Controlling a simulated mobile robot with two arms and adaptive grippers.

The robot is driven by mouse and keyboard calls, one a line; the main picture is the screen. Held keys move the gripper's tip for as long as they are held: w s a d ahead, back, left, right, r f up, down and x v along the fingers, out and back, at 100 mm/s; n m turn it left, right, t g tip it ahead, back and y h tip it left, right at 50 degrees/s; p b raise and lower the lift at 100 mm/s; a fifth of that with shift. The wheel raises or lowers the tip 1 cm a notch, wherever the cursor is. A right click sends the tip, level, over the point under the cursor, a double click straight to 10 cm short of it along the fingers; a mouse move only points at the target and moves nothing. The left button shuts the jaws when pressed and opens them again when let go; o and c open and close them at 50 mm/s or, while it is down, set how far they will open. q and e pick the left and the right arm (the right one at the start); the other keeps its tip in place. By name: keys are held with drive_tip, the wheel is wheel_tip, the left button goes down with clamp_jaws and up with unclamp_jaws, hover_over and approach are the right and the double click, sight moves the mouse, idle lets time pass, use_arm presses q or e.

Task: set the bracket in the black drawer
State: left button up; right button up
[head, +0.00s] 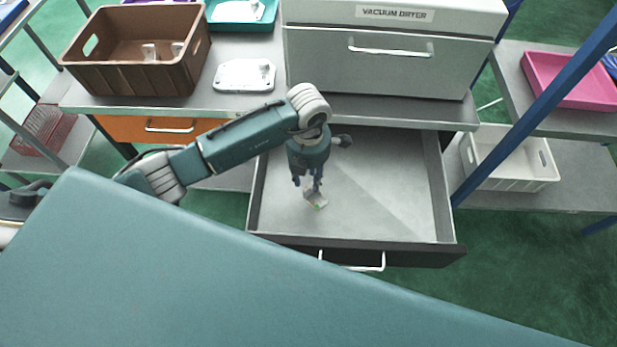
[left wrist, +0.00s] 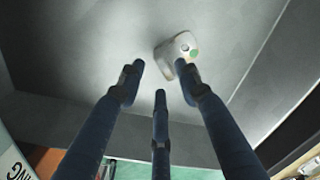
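The black drawer (head: 410,254) is pulled open below the vacuum dryer, with a pale grey inside and a white handle. The bracket (head: 316,202), a small light metal piece with a green dot, is inside the drawer, left of its middle. My left gripper (head: 308,184) reaches down into the drawer just above the bracket. In the left wrist view its three fingers are spread, and the bracket (left wrist: 175,50) shows beyond the fingertips, by the right finger and not between them. It appears to lie on the drawer floor. Whether a finger touches it I cannot tell. My right gripper is not in view.
The vacuum dryer (head: 390,50) stands on the bench above the drawer. A brown crate (head: 130,75), a white plate-like casting (head: 244,75) and an orange drawer (head: 150,130) are to the left. A white crate (head: 510,170) and pink tray (head: 570,85) are right. The drawer's right half is empty.

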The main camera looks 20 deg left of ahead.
use_arm(q)
wheel_tip(320, 180, up, 8)
drive_tip(key=p, duration=0.4)
drive_tip(key=shift+r+p, duration=0.15)
drive_tip(key=shift+p, duration=0.25)
